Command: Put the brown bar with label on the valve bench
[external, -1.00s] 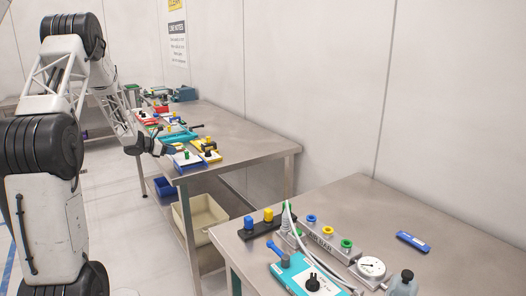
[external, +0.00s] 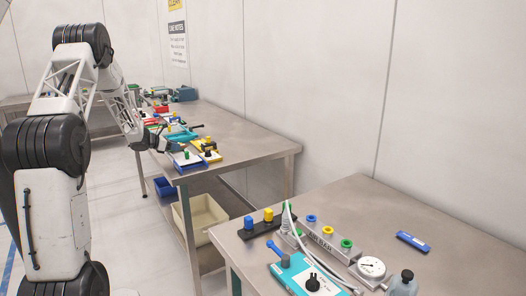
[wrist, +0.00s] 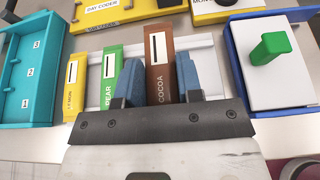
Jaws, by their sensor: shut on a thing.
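The brown bar (wrist: 158,60) carries a "COCOA" label and stands in the wrist view between the two blue-padded fingers of my gripper (wrist: 157,72). The gripper is shut on it. A green "PEAR" bar (wrist: 109,82) and a yellow "LEMON" bar (wrist: 77,80) stand to its left, at a white rack (wrist: 205,56). I cannot tell if the brown bar is clear of the rack. In the external view my gripper (external: 163,144) is at the far bench's left edge. The near bench (external: 372,205) bears a grey manifold (external: 322,244) with coloured knobs, probably the valve bench.
In the wrist view, a teal box (wrist: 26,75) is at left, yellow "DAY CODER" trays at the top, and a blue-edged white box with a green knob (wrist: 270,46) at right. On the near bench lie a blue bar (external: 412,241) and a round gauge (external: 371,268); its back is clear.

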